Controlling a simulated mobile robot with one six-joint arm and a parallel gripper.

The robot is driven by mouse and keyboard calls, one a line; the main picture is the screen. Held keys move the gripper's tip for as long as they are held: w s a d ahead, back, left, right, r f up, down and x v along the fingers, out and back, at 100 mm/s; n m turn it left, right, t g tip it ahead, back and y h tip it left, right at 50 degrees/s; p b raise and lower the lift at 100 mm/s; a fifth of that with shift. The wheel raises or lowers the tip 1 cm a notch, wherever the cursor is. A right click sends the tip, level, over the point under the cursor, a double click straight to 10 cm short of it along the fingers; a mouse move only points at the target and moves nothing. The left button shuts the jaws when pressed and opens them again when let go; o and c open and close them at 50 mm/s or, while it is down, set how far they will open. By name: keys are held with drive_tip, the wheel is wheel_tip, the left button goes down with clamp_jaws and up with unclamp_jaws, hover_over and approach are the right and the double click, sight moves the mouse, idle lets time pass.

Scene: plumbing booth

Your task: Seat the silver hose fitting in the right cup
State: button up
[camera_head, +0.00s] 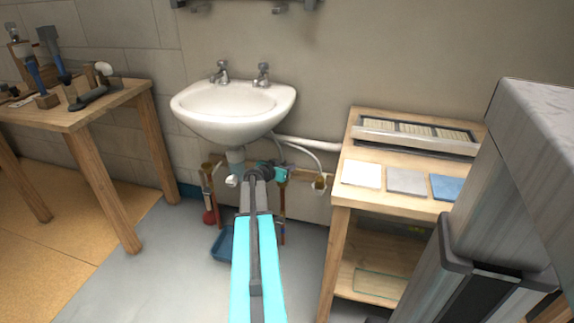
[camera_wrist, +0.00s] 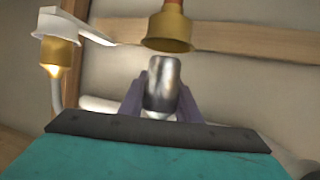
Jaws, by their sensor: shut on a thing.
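My gripper (camera_wrist: 160,108) is shut on the silver hose fitting (camera_wrist: 162,82), which stands out from between its fingers in the wrist view. A brass cup (camera_wrist: 168,31) on a reddish pipe is straight off the fitting's free end; the two look nearly in line and close, but I cannot tell whether they touch. In the head view my gripper (camera_head: 265,170) is under the sink, hiding the fitting.
The white sink (camera_head: 235,108) with its drain pipe hangs above my gripper. White hoses (camera_head: 305,145) run to the right. A wooden bench (camera_head: 340,195) with coloured tiles stands at right, a tool table (camera_head: 75,120) at left. A blue tray (camera_head: 223,245) lies on the floor.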

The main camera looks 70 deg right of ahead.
drive_tip(key=shift+f+b, duration=1.4)
drive_tip(key=shift+b, duration=0.1)
drive_tip(key=o, duration=1.2)
drive_tip(key=shift+o, duration=0.2)
drive_tip(key=shift+a, duration=0.15)
drive_tip(key=p+v, duration=0.2)
drive_tip(key=v, duration=1.1)
drive_tip(key=shift+a, duration=0.25)
